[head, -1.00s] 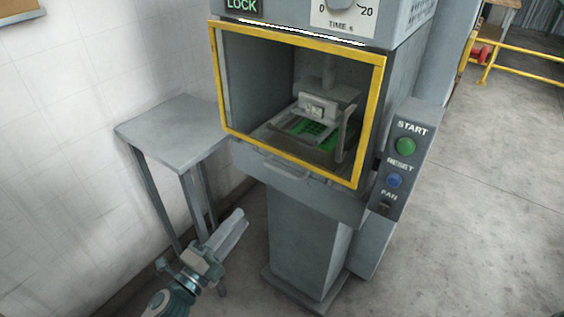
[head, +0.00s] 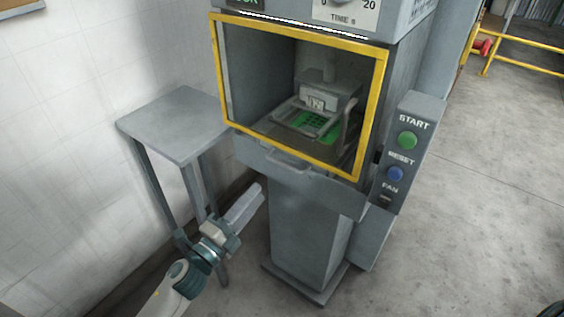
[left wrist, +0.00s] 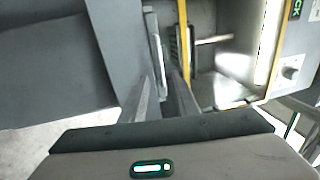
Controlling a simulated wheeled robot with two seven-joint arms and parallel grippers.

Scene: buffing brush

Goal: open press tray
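The grey press (head: 300,90) has a yellow-framed opening. The press tray (head: 330,190) has a grey front just below this frame, with a bar handle (head: 285,162) towards its left. In the left wrist view the handle (left wrist: 155,45) shows as a pale bar beyond my fingertips. My left gripper (head: 255,192) is below and left of the handle, apart from it in the head view. Its two fingers (left wrist: 162,85) are spread with an empty gap between them. My right gripper is not in view.
A small grey side table (head: 175,125) stands left of the press, close to my left arm. A control panel (head: 408,155) with green and blue buttons juts out at the right. Inside the press is a fixture with a green part (head: 312,122). Open floor lies to the right.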

